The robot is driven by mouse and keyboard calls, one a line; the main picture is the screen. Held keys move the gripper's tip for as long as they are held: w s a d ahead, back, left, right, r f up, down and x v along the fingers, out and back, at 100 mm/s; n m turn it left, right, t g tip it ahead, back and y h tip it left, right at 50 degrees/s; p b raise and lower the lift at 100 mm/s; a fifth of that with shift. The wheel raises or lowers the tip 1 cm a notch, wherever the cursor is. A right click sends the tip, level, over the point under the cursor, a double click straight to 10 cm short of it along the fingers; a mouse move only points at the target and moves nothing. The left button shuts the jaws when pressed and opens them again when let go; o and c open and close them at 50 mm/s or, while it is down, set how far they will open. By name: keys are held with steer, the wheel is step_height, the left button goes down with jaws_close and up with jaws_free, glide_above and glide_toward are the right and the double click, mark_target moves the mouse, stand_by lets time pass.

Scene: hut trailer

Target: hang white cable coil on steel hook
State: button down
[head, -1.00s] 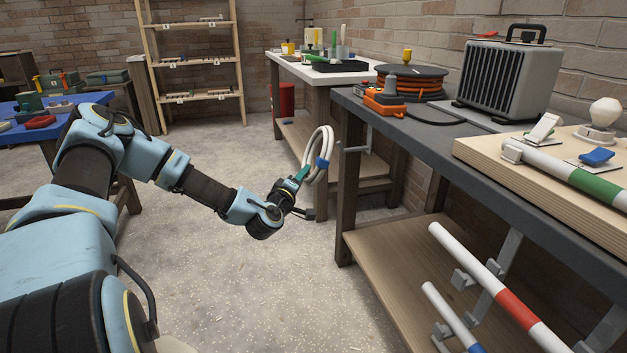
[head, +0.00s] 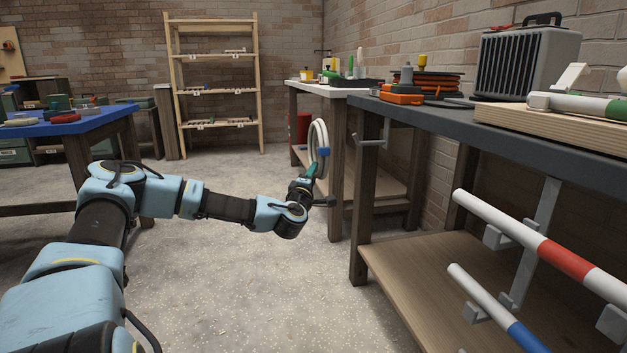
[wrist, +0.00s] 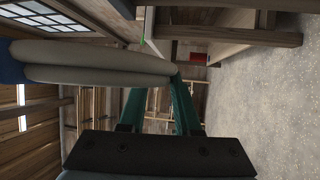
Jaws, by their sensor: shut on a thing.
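The white cable coil (head: 314,145) hangs upright in my gripper (head: 312,173), above the floor and left of the dark workbench. A blue band (head: 323,151) wraps its right side. My gripper's teal fingers are shut on the coil's lower left part. In the wrist view the coil (wrist: 100,62) crosses the upper left, meeting the tips of the gripper (wrist: 165,95). A steel hook (head: 371,140) sticks out to the left from the dark workbench's near left end. The coil is left of the hook in the picture, apart from it.
The dark workbench (head: 455,122) runs along the right, with a heater (head: 525,65), an orange cable reel (head: 430,82) and striped poles on brackets below. A white-topped bench (head: 325,88) stands behind the coil. Open floor (head: 240,290) lies below my arm.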

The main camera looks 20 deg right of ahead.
steer(key=s+d+f+b, duration=0.1)
steer(key=d+f+b, duration=0.1)
steer(key=d, duration=0.6)
steer(key=s+d+f+b, duration=0.1)
steer(key=d+f+b, duration=0.1)
steer(key=d, duration=0.6)
stand_by(1.1)
steer(key=c, duration=0.5)
jaws_free()
steer(key=shift+f, duration=0.1)
steer(key=shift+s, duration=0.1)
steer(key=p+v, duration=0.1)
steer(key=v, duration=0.9)
steer(key=shift+s+a+p, duration=0.2)
steer(key=shift+a+p, duration=0.1)
steer(key=shift+p, duration=0.1)
